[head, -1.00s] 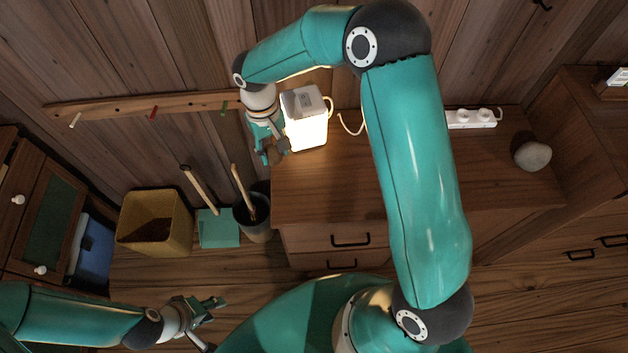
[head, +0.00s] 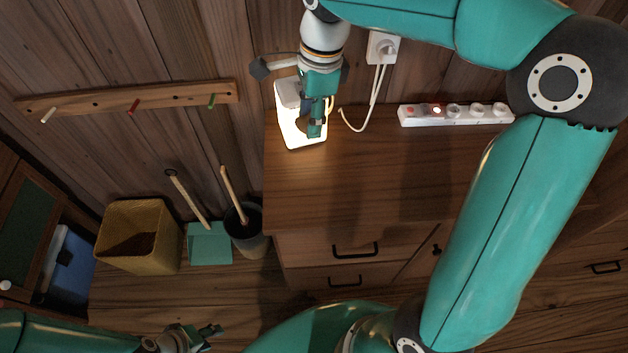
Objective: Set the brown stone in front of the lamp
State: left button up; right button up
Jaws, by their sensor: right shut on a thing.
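The lamp (head: 288,128) is a lit white block with a grey top, at the left end of the wooden cabinet top. My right gripper (head: 308,128) is in front of it, its fingers pointing down across the lit face. It is shut on the brown stone (head: 299,123), which shows only as a small dark shape against the glow, mostly hidden by the fingers. I cannot tell whether the stone touches the cabinet top. My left gripper (head: 211,338) is low at the bottom edge, empty, and looks open.
A white power strip (head: 455,114) lies at the back of the cabinet top (head: 380,180), with a cord to a wall socket (head: 383,47). The middle of the top is clear. A yellow bin (head: 140,237) and a dark bucket (head: 248,240) stand at left. A peg rail (head: 125,98) is on the wall.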

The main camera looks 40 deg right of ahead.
aim_at(310, 183)
notch_tip(310, 183, down, 19)
jog(key=shift+f+b, duration=0.1)
jog(key=shift+b, duration=0.9)
jog(key=o, duration=1.2)
notch_tip(310, 183, up, 12)
jog(key=d+p, duration=0.1)
jog(key=shift+s+d, duration=0.15)
jog(key=shift+s, duration=0.1)
